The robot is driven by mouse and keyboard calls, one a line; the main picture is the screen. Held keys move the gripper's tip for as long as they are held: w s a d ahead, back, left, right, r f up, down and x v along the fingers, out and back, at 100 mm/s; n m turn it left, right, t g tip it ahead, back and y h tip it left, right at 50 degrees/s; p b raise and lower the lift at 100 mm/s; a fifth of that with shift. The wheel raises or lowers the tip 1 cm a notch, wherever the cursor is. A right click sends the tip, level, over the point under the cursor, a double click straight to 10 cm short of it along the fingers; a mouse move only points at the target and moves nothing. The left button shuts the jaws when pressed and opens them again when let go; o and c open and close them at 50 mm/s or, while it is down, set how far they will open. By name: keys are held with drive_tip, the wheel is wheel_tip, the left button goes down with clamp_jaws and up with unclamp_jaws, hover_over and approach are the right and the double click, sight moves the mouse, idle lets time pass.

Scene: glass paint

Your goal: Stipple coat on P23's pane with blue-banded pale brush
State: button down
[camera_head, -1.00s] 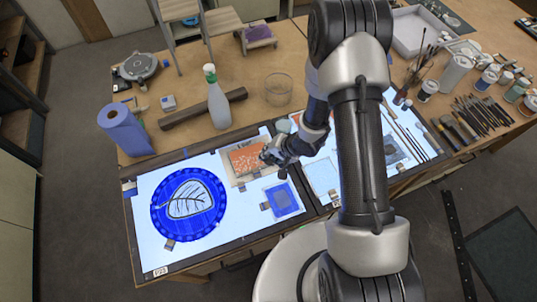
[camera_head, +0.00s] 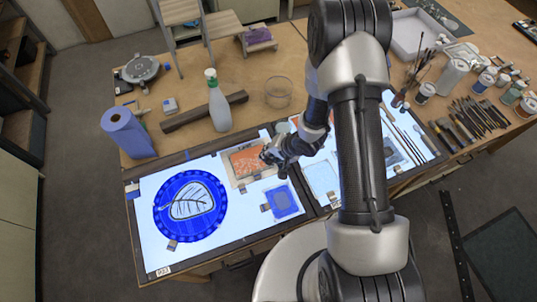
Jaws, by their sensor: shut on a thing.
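The label P23 (camera_head: 164,271) sits at the front left corner of the left light table. On that lit panel lies a round blue pane (camera_head: 222,207) with a dark-lined pale leaf in its middle. My gripper (camera_head: 268,158) is at the right edge of an orange pane (camera_head: 246,161) at the back of the same panel, well right of and behind the round pane. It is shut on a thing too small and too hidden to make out. I cannot pick out the blue-banded pale brush.
A smaller blue square pane (camera_head: 283,201) lies in front of my gripper. A spray bottle (camera_head: 219,105), a dark bar (camera_head: 185,117), a clear bowl (camera_head: 278,92) and a blue roll (camera_head: 127,133) stand behind the panel. Many brushes (camera_head: 470,117) lie at the right.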

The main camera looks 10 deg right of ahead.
drive_tip(key=shift+a, duration=0.1)
drive_tip(key=w+a, duration=0.1)
drive_tip(key=a, duration=0.6)
drive_tip(key=shift+a, duration=0.2)
drive_tip(key=shift+w+f, duration=0.1)
drive_tip(key=shift+f, duration=0.65)
drive_tip(key=shift+f+b, duration=0.25)
drive_tip(key=shift+b, duration=0.15)
idle(1.1)
wheel_tip(320, 180, up, 2)
drive_tip(key=shift+r+p, duration=0.1)
drive_tip(key=shift+p, duration=1.05)
